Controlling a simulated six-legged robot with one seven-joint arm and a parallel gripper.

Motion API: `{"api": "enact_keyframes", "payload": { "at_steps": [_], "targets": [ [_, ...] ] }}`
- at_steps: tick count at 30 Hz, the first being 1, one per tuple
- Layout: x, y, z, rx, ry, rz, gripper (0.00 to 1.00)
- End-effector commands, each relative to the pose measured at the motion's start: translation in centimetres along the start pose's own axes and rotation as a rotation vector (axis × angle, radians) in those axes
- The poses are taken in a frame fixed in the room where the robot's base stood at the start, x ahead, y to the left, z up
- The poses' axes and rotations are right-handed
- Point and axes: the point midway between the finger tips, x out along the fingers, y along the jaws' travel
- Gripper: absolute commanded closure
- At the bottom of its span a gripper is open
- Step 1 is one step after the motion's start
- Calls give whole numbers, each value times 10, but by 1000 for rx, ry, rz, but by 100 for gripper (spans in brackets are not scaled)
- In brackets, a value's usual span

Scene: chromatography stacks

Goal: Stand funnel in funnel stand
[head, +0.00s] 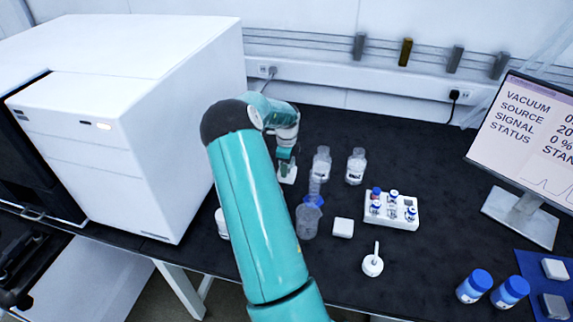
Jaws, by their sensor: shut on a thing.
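My gripper (287,176) is at the far end of my teal arm, low over the black bench beside the big white instrument. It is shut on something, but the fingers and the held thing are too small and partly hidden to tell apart. A translucent bluish funnel-like piece (313,197) shows just right of my gripper, above a clear vessel (307,222); I cannot tell whether it touches my gripper. A white round piece with a thin upright stem (372,263) stands apart at the front of the bench. I cannot tell for sure which piece is the funnel stand.
Two clear bottles (321,163) (356,166) stand behind. A white vial rack (391,211) and a small white block (343,228) are to the right. Blue-capped jars (474,286) and a monitor (527,125) stand farther right. The bench's back middle is clear.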

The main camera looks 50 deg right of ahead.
Motion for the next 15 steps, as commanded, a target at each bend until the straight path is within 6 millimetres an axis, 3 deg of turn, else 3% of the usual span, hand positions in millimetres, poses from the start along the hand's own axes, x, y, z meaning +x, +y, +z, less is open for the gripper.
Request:
{"api": "enact_keyframes", "payload": {
  "at_steps": [1,7,8,10,12,15],
  "targets": [
    [10,2,-1,1,5,5,69],
    [12,3,-1,1,5,7,68],
    [12,3,-1,1,5,7,43],
    [13,4,0,1,4,9,29],
    [13,5,0,1,4,11,21],
    [13,5,0,1,4,12,21]
  ]
}}
